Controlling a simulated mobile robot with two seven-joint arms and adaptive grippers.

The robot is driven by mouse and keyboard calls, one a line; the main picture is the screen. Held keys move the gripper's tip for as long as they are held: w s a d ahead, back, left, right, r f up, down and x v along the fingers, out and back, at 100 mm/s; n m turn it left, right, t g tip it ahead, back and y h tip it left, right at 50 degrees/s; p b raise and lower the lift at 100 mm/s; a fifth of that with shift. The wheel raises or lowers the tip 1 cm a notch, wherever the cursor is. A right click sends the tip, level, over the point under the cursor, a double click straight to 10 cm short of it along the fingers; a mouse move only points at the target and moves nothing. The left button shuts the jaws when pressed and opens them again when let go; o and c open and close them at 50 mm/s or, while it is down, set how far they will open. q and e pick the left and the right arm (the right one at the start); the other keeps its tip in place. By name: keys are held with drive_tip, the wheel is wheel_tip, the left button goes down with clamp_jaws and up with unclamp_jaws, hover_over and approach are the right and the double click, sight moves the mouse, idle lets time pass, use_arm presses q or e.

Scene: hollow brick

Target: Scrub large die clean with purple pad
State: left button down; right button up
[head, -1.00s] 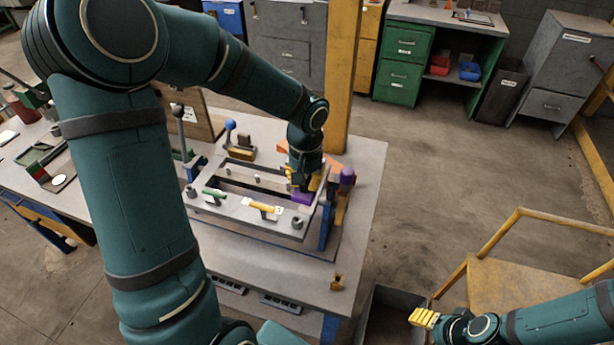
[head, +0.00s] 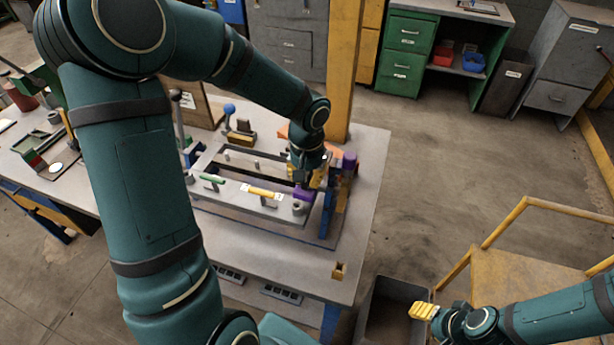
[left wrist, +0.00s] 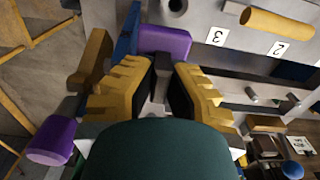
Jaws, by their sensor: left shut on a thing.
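The purple pad (head: 303,194) is at the right end of a grey metal frame (head: 235,193) on the table, which seems to be the large die. My left gripper (head: 308,181) is shut on the pad. In the left wrist view, the purple pad (left wrist: 165,41) shows just past the yellow fingers of my left gripper (left wrist: 160,75), beside the grey plate (left wrist: 215,55). The pad's underside is hidden, so its contact with the metal is unclear. My right gripper (head: 424,312) is at lower right, away from the table; its fingertips are too small to judge.
A purple-topped post (head: 349,161) stands close right of my left gripper. The yellow column (head: 346,70) rises behind. The table's front is mostly clear.

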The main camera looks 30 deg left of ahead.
use_arm(q)
drive_tip(key=shift+f+b, duration=1)
drive_tip(key=shift+f, duration=0.05)
